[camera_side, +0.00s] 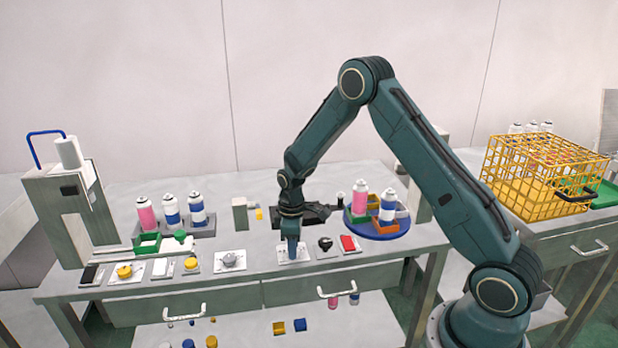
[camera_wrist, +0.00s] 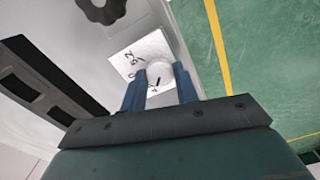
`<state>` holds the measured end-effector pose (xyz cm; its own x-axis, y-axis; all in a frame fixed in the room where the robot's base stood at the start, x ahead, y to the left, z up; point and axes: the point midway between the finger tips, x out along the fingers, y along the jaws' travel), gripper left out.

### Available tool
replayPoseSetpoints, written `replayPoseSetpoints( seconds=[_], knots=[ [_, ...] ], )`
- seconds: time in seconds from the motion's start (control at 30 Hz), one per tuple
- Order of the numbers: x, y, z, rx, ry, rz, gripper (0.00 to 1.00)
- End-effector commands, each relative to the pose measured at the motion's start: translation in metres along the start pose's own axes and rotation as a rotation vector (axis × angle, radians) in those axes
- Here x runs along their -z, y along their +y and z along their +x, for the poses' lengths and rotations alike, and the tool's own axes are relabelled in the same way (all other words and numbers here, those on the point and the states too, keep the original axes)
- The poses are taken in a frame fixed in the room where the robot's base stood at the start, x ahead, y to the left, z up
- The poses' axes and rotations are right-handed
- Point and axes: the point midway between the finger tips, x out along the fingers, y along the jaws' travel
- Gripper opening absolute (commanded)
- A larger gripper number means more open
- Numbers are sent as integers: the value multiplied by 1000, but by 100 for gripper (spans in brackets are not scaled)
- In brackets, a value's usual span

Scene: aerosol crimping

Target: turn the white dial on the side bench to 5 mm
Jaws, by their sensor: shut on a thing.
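The white dial (camera_wrist: 160,70) sits on a white square plate with dark figures around it, seen in the wrist view. A short black pointer line shows on the dial, but I cannot read for sure which figure it points at. My gripper (camera_wrist: 160,84) is shut on the dial, with one blue finger on each side of it. In the side view my gripper (camera_side: 292,246) points straight down onto the white plate (camera_side: 304,256) at the bench's front edge. The dial itself is hidden behind the fingers there.
A grey knob (camera_side: 229,260) and yellow knobs (camera_side: 124,271) are left. Behind on the right is a blue turntable (camera_side: 372,234) with cans. A yellow wire crate (camera_side: 535,170) stands far right.

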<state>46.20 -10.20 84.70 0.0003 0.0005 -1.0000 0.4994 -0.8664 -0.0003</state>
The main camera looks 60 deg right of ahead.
Motion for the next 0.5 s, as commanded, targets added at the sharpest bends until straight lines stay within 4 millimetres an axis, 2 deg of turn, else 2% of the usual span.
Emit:
replayPoseSetpoints(
  seconds=[0.27, 0.5],
  knots=[
    [0, 0, 0, 0, -1, 93, 7],
    [0, 0, 0, 0, -1, 260, 7]
  ],
)
